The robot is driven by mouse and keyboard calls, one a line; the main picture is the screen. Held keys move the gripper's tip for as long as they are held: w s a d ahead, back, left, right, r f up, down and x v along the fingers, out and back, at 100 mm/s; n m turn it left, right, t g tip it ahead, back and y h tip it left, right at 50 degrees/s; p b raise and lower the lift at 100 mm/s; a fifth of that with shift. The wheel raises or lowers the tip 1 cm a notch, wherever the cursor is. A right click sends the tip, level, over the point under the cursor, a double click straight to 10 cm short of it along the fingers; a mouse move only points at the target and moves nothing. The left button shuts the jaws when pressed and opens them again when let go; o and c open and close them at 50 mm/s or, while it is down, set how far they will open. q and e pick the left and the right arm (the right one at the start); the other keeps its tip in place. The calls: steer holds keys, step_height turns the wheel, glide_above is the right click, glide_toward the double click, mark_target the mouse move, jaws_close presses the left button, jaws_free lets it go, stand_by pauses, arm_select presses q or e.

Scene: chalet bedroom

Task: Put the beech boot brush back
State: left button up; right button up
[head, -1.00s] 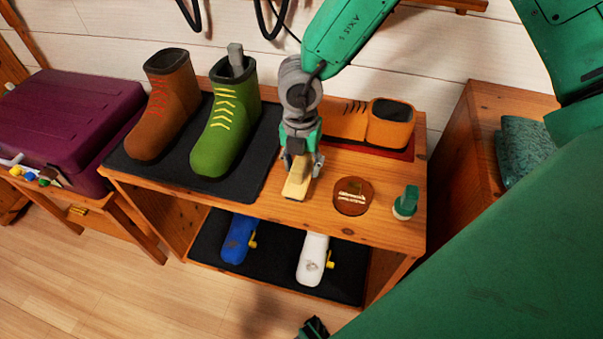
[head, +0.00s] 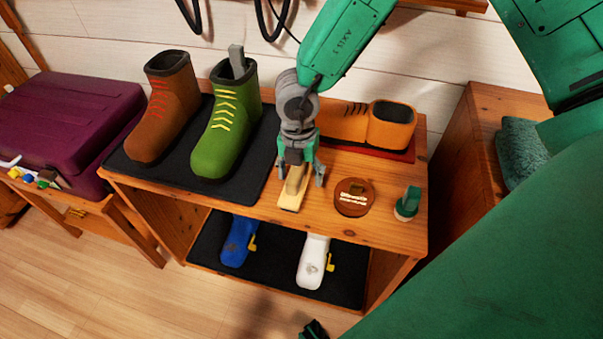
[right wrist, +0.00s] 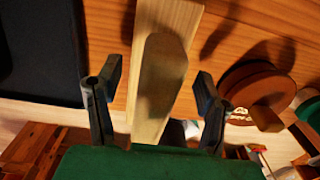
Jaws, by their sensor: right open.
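The beech boot brush (head: 289,203) lies on the top of the wooden shoe bench (head: 240,206), near the front edge and right of the black mat. It is a pale, long wooden block with a narrower raised part. My right gripper (head: 301,180) is over it, pointing down, with fingers spread to either side. In the right wrist view the brush (right wrist: 146,112) runs between the open fingers (right wrist: 152,92), with a gap on each side. The brush's far part is hidden by the gripper in the head view.
Brown (head: 165,110) and green (head: 222,128) boots stand on the black mat. Right of the brush are a round brown tin (head: 353,198) and a green-handled item (head: 408,203). An orange shoe (head: 388,126) is behind. Blue and white objects lie on the lower shelf.

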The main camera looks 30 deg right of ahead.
steer(key=r, duration=0.2)
steer(key=r+p, duration=0.1)
steer(key=a+r, duration=0.1)
steer(key=r, duration=0.1)
steer(key=shift+w+r, duration=0.1)
steer(key=shift+r, duration=0.2)
steer(key=r, duration=0.2)
steer(key=r+p, duration=0.1)
steer(key=r, duration=0.1)
steer(key=d+r+p, duration=0.1)
steer(key=r, duration=0.1)
steer(key=shift+r, duration=0.15)
arm_select(q)
steer(key=r, duration=0.3)
steer(key=shift+a, duration=0.3)
arm_select(e)
steer(key=shift+a+r, duration=0.1)
steer(key=shift+a, duration=0.25)
arm_select(q)
steer(key=shift+d+r, duration=0.1)
steer(key=shift+d, duration=0.05)
arm_select(e)
steer(key=shift+d, duration=0.15)
